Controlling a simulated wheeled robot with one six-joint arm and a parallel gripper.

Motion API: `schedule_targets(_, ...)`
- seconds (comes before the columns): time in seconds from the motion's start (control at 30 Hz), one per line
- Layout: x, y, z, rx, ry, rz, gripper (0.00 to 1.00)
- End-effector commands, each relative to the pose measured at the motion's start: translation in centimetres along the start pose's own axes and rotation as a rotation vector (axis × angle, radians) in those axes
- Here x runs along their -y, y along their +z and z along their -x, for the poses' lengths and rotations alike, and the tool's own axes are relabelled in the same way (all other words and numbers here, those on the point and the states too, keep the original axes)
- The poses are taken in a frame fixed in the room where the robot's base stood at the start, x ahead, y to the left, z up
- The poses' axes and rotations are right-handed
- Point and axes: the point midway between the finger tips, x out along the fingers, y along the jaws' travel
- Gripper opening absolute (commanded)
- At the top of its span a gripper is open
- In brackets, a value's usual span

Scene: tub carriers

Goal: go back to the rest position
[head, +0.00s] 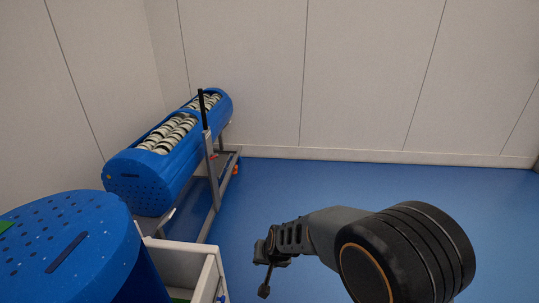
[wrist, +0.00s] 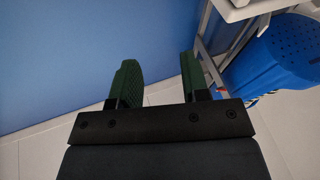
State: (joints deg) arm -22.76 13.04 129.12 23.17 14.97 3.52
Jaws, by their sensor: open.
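My gripper (head: 262,272) shows in the head view at the lower middle, at the end of my dark arm, over the blue floor. In the wrist view its two green fingers stand well apart, and the gap of my gripper (wrist: 158,62) has nothing in it. It touches nothing that I can see. The far blue tub carrier (head: 145,180) lies beyond it to the left, with rows of pale and black round pieces in its open top. A blue drum (wrist: 285,55) also shows at the right of the wrist view.
A nearer blue drum (head: 75,250) fills the lower left of the head view, beside a white tray (head: 180,248). A grey metal frame (head: 212,185) with a black-topped post carries the far drum. Blue floor (head: 350,180) lies clear to the right, up to the pale wall.

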Motion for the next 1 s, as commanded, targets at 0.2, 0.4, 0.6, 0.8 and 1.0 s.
schedule_targets(0.2, -3.3, -2.4, 18.5, -0.003, 0.056, 0.056, 0.42)
schedule_targets(0.4, -6.5, -0.8, 28.9, 0.009, 0.152, 0.082, 0.42)
schedule_targets(0.6, -8.4, 0.9, 34.0, 0.022, 0.224, 0.084, 0.42)
schedule_targets(0.8, -9.0, 1.6, 35.2, 0.028, 0.248, 0.084, 0.42)
schedule_targets(1.0, -9.0, 1.6, 35.1, 0.029, 0.248, 0.084, 0.42)
